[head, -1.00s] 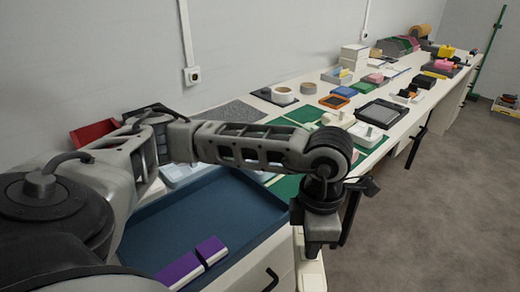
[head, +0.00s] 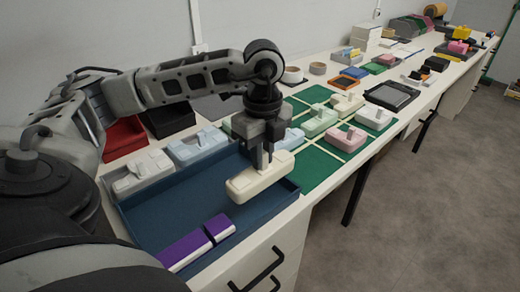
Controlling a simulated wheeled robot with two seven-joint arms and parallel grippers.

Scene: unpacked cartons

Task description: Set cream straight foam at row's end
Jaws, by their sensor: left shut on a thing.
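My left gripper (head: 262,163) points down and is shut on the raised grip of a cream straight foam block (head: 260,183). It holds the block over the right part of the blue tray (head: 190,205); I cannot tell the exact height. Behind the tray, a grey-white block (head: 143,176) and a light blue block (head: 197,149) sit side by side. A green mat (head: 318,170) with pale grid lines carries a light blue block (head: 291,139), a green block (head: 319,124), a pink block (head: 346,139), a cream block (head: 347,105) and a white block (head: 375,119). My right gripper is out of view.
Two purple blocks (head: 184,250) lie at the tray's front. A red bin (head: 122,140) and a black bin (head: 168,120) stand by the wall. A black tablet-like frame (head: 391,96) lies beyond the mat. The tray's middle is clear.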

